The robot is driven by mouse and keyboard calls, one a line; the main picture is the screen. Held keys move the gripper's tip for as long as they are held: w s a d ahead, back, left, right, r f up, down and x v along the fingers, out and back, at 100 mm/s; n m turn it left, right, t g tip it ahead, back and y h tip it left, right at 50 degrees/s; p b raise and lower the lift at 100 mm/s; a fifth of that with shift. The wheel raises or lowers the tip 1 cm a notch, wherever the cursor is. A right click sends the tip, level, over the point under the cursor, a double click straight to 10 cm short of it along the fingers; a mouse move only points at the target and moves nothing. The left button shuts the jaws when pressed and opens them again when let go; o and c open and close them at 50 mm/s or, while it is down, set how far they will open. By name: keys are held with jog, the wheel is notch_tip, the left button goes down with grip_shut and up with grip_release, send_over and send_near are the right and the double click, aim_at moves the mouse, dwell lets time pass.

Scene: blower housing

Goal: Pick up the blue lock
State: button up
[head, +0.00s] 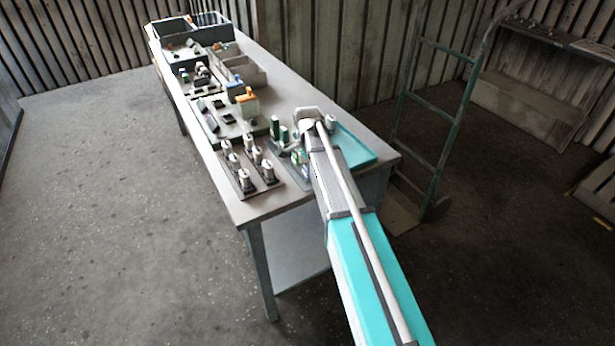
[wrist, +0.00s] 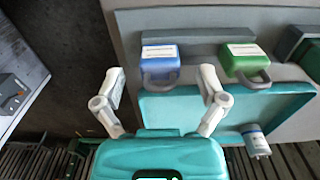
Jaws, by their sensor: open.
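The blue lock (wrist: 160,58) shows in the wrist view, a blue body with a white label and a grey shackle pointing toward my gripper. It lies at the edge of the teal tray (wrist: 228,108), just ahead of and between my fingertips. My gripper (wrist: 162,82) is open and empty, one finger to each side of the shackle, with a gap to the lock on both sides. I cannot make out the blue lock in the head view, where my arm covers part of that area.
A green lock (wrist: 243,58) with a white label lies just right of the blue one. A white and blue cylinder (wrist: 256,141) is by the tray's lower right. The workbench (head: 268,203) also carries several grey-white parts and bins. A hand truck (head: 435,115) stands to its right.

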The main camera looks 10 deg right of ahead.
jog(key=shift+f, duration=0.35)
dwell(0.4)
jog(key=c, duration=1)
